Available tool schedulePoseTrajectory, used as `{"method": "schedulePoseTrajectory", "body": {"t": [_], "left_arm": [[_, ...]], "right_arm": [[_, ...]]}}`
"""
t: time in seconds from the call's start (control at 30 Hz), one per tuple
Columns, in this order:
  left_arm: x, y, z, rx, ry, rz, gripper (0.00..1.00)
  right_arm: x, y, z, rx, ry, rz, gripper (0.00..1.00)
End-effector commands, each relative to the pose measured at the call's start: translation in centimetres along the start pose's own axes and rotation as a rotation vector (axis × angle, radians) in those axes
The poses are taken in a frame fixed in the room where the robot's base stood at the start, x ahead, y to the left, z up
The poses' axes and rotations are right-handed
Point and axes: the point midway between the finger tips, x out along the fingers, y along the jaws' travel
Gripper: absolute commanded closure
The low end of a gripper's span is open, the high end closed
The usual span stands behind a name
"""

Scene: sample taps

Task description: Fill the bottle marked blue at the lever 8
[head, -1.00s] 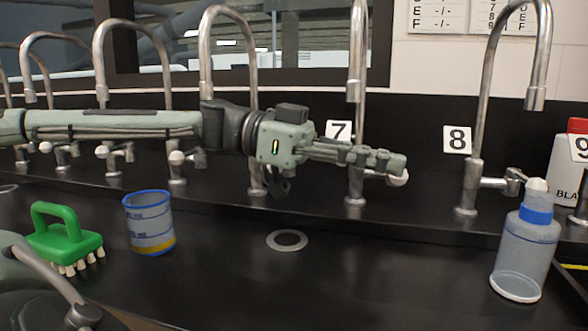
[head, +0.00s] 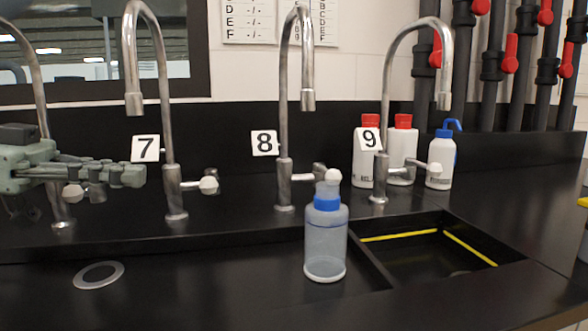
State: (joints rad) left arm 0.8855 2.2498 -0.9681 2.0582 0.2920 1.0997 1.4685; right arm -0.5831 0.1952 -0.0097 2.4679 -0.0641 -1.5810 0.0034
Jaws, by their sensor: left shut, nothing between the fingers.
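The bottle marked blue (head: 326,245) is translucent with a blue band at its neck and a pale top. It stands upright on the black bench, in front of tap 8 and a little right of its spout. Tap 8 (head: 284,185) has a curved steel spout and a side lever with a white knob (head: 332,175), just behind the bottle's top. The number 8 sign (head: 265,143) is beside the tap. My left gripper (head: 138,176) is shut and empty at the left, near tap 7's post, well away from the bottle. My right gripper is not in view.
Tap 7 (head: 174,190) stands between my left gripper and tap 8. Tap 9 (head: 380,175) is to the right, with white bottles (head: 403,158) behind it. A sunken basin with yellow edging (head: 470,247) lies right of the bottle. A drain ring (head: 98,275) is at front left.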

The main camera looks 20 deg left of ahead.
Motion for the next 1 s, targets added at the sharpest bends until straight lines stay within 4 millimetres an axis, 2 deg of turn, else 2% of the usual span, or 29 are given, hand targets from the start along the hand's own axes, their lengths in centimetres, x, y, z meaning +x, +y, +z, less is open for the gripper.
{"method": "schedulePoseTrajectory", "body": {"t": [0.4, 0.67, 0.77, 1.0], "left_arm": [[8.3, 0.2, -1.3, -0.002, 0.001, 0.007, 1.00], [14.0, 0.2, -2.3, -0.005, 0.001, 0.008, 1.00], [16.1, 0.2, -2.7, -0.006, 0.004, 0.007, 1.00], [18.9, 0.0, -2.7, -0.004, -0.002, 0.001, 1.00]], "right_arm": [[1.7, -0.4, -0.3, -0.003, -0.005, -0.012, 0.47], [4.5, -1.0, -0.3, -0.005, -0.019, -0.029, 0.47], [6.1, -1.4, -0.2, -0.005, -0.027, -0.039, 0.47], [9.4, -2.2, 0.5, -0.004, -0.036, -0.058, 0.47]]}}
